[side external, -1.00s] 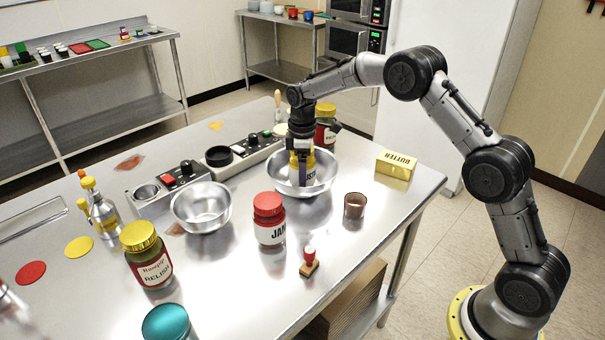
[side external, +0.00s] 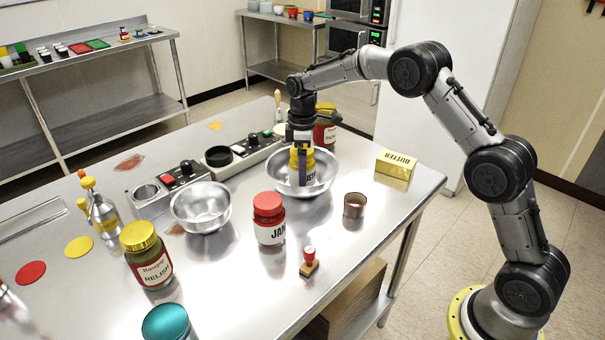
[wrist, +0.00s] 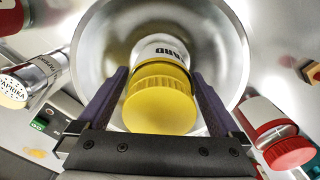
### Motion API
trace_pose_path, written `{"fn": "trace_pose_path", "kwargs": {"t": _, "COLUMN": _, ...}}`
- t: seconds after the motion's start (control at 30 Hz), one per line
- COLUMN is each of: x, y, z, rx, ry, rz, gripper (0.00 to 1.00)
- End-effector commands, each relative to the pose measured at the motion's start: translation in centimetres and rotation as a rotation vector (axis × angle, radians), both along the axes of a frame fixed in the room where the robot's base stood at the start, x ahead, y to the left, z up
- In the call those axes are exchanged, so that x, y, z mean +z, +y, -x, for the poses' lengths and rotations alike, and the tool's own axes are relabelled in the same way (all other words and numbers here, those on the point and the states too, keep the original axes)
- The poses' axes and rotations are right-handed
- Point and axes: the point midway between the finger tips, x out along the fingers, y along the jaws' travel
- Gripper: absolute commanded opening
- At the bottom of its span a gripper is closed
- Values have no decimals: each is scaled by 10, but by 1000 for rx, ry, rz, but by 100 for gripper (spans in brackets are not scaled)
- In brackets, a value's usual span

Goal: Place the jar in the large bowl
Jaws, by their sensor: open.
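A jar with a yellow lid (side external: 301,157) and a white label ending in "ARD" stands inside the large steel bowl (side external: 331,172). In the wrist view the yellow lid (wrist: 160,104) faces the camera, and the bowl's rim (wrist: 243,50) curves around the jar. My gripper (side external: 303,177) is over the bowl with its fingers reaching down into it. In the wrist view its two fingers (wrist: 160,100) are apart, one on each side of the lid. The jar's base is hidden.
A smaller steel bowl (side external: 201,208), a red-lidded jam jar (side external: 269,222), a brown cup (side external: 354,206), a stamp (side external: 309,263) and a relish jar (side external: 148,257) stand nearby. Another yellow-lidded jar (side external: 326,128) stands behind the large bowl. A butter box (side external: 396,166) is to the right.

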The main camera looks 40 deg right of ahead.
Motion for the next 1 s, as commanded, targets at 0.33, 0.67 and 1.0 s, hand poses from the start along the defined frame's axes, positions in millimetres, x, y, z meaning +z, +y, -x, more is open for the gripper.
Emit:
{"fn": "trace_pose_path", "kwargs": {"t": 0.33, "x": 71, "y": 0, "z": -1, "rx": 0, "ry": -4, "rz": 0, "gripper": 100}}
{"fn": "trace_pose_path", "kwargs": {"t": 0.67, "x": 96, "y": 0, "z": 0, "rx": 0, "ry": 0, "rz": 0, "gripper": 100}}
{"fn": "trace_pose_path", "kwargs": {"t": 1.0, "x": 140, "y": 7, "z": 35, "rx": -85, "ry": -62, "rz": 2, "gripper": 100}}
